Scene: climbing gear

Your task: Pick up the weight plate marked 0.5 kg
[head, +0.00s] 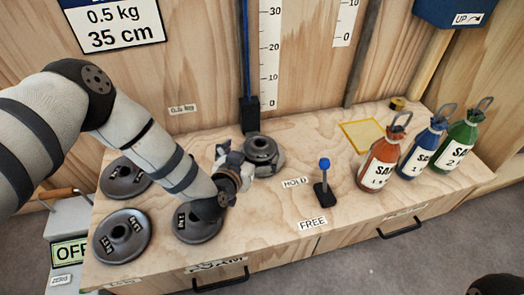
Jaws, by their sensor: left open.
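Several dark grey round weight plates are on the wooden bench top. One plate (263,153) lies at the foot of the blue post, to the right of my left gripper. Others lie at the back left (125,178), at the front left (122,238) and under my left forearm (198,230), which partly hides that one. Their small white markings are too small to read surely. My left gripper (236,160) is open, close beside the plate at the post; I cannot tell whether it touches it.
A wall sign (112,20) reads 0.5 kg, 35 cm. A blue-topped lever (323,182) stands between HOLD and FREE labels. Red (382,160), blue (420,150) and green (460,143) bottle-shaped weights stand at right. A yellow-outlined square (361,135) is empty.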

